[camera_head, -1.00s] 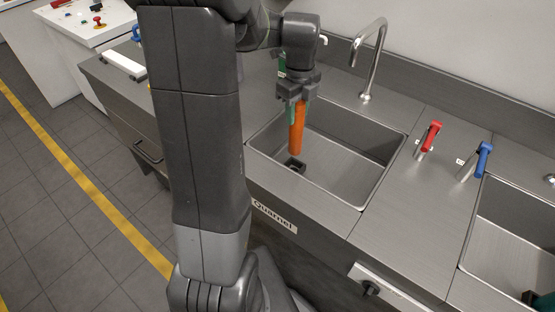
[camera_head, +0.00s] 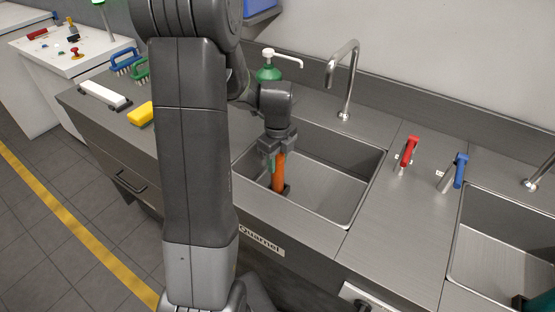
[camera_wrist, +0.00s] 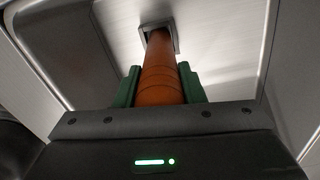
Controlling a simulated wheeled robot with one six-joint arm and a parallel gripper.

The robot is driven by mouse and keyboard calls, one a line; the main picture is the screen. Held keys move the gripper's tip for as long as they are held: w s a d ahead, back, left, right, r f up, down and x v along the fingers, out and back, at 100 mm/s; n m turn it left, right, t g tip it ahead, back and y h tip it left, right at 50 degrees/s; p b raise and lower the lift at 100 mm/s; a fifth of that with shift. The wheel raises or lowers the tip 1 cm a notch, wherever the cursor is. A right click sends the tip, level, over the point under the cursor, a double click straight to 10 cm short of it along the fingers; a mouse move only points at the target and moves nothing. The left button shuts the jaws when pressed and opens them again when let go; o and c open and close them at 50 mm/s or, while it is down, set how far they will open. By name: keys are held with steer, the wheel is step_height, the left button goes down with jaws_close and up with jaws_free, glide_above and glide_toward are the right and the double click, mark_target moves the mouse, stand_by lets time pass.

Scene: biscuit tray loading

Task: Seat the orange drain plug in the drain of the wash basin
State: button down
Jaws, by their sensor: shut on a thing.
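The orange drain plug (camera_head: 279,172) is a long upright cylinder inside the near left part of the steel wash basin (camera_head: 340,190). My gripper (camera_head: 278,152) is shut on its upper part and sits at about rim height of the basin. In the wrist view, the plug (camera_wrist: 160,72) stands between the green finger pads (camera_wrist: 160,88) and points at the square drain (camera_wrist: 172,38). Its far end overlaps the drain opening, and I cannot tell how deep it is in. In the head view, the dark drain (camera_head: 287,188) is partly hidden behind the plug.
A tall faucet (camera_head: 347,85) stands behind the basin. A red-handled tap (camera_head: 408,152) and a blue-handled tap (camera_head: 459,170) stand to its right, before a second basin (camera_head: 500,240). A green pump bottle (camera_head: 268,73) is behind my arm. A yellow sponge (camera_head: 141,114) and brushes lie left.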

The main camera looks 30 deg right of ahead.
steer(key=shift+f, duration=0.2)
steer(key=c, duration=0.9)
jaws_free()
steer(key=shift+r, duration=0.1)
step_height(320, 180, up, 12)
steer(key=shift+r, duration=0.15)
step_height(320, 180, down, 12)
steer(key=shift+f, duration=0.15)
steer(key=shift+r, duration=1.95)
